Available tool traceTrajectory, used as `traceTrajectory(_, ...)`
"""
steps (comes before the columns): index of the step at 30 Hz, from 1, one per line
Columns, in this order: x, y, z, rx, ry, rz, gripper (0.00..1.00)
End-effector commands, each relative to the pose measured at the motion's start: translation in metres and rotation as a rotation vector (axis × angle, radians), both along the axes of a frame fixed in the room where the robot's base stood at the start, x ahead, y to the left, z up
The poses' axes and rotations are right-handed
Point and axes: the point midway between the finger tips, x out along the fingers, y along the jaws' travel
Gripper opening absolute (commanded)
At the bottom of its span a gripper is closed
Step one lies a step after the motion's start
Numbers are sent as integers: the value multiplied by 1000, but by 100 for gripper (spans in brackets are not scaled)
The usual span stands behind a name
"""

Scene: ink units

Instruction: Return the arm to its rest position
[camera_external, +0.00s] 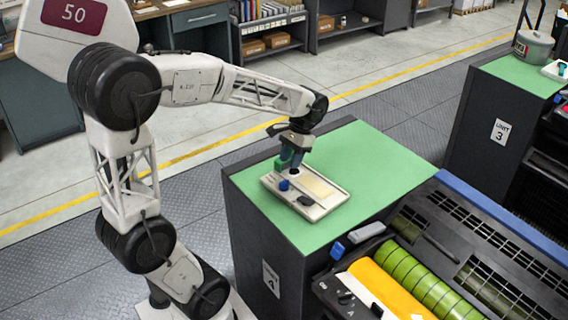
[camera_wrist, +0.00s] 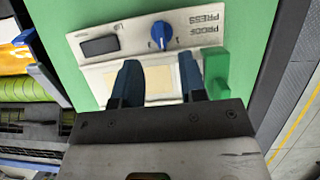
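My gripper (camera_external: 292,163) is above the proof press (camera_external: 322,211), a flat cream device on the green-topped cabinet. In the wrist view my gripper (camera_wrist: 158,64) has its two dark blue fingers well apart, with only the press's pale panel (camera_wrist: 158,82) showing between them. The press (camera_wrist: 125,38) carries a blue knob (camera_wrist: 160,35), a dark window (camera_wrist: 100,46) and a green block (camera_wrist: 216,72) just right of the right finger. The knob also shows in the external view (camera_external: 284,185). The gap between the fingertips and the press is hard to judge.
The green cabinet top (camera_external: 385,165) is clear behind and right of the press. A printing unit with yellow and green rollers (camera_external: 410,275) stands in front right. Another green-topped cabinet (camera_external: 520,78) holds a grey pot (camera_external: 533,46). Shelves (camera_external: 270,25) line the back.

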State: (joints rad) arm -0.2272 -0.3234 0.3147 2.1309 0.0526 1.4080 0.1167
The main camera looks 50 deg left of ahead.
Motion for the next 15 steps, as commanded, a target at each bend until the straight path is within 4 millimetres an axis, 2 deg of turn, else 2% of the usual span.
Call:
traceTrajectory(8, -7, -9, 3, 6, -37, -10, 38)
traceTrajectory(15, -32, -36, 9, 23, -166, -36, 38)
